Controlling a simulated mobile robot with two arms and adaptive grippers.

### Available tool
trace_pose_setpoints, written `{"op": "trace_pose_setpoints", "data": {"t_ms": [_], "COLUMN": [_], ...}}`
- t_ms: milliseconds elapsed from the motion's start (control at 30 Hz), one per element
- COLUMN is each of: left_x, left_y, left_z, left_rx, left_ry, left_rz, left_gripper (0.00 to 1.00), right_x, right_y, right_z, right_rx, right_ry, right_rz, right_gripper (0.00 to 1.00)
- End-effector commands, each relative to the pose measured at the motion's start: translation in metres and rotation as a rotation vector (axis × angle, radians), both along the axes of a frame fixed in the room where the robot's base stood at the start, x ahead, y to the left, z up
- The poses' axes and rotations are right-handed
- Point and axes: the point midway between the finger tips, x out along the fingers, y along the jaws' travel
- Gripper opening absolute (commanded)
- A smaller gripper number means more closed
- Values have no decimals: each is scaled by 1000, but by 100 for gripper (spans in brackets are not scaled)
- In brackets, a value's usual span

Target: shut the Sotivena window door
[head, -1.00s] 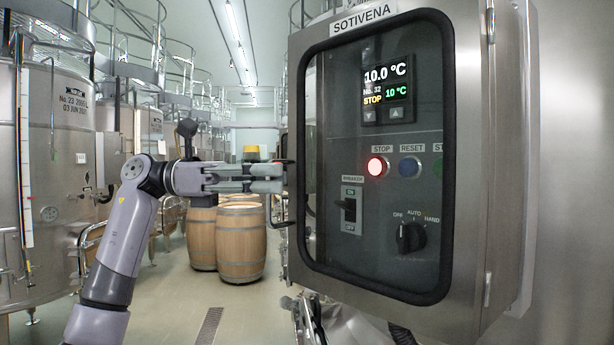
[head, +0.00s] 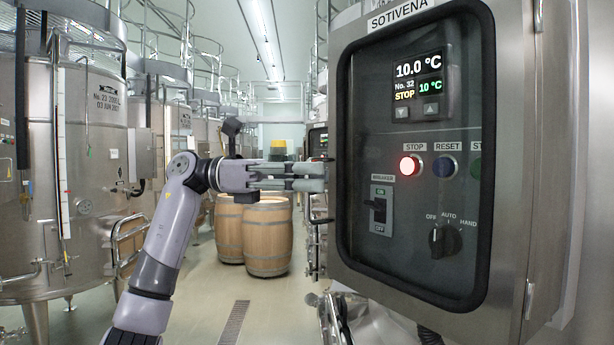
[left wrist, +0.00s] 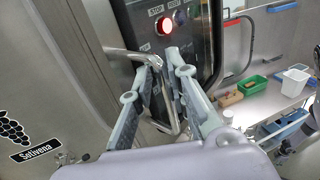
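The Sotivena window door (head: 348,265) is a steel frame with a black-rimmed pane on the control box at right in the head view. Through the pane show a 10.0 °C display, a red-lit STOP button and switches. My left gripper (head: 312,178) is at the door's left edge. In the left wrist view its fingers (left wrist: 162,65) converge on both sides of the bent metal door handle (left wrist: 177,122) and look closed on it. Whether the door stands slightly ajar I cannot tell.
Steel vats (head: 90,190) line the left side. Wooden barrels (head: 266,240) stand in the aisle behind my left gripper. A bench with a green basket (left wrist: 252,84) is at right there.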

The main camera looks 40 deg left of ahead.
Motion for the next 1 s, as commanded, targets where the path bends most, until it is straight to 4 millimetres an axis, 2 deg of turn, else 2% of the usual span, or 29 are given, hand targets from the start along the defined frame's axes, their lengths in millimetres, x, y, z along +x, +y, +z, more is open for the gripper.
{"op": "trace_pose_setpoints", "data": {"t_ms": [133,433,533,667,1000], "left_x": [0,-1,-3,-12,-42], "left_y": [0,0,6,25,88], "left_z": [0,0,1,1,1], "left_rx": [0,-1,-1,-3,-3], "left_ry": [0,0,0,-1,-3], "left_rz": [-1,-2,0,1,0], "left_gripper": [28,29,29,29,29], "right_x": [0,-1,0,0,0], "right_y": [4,0,-1,0,0], "right_z": [0,0,0,0,0], "right_rx": [4,0,0,0,1], "right_ry": [0,1,0,0,-1], "right_rz": [-2,2,2,1,1], "right_gripper": [29,29,29,29,29]}}
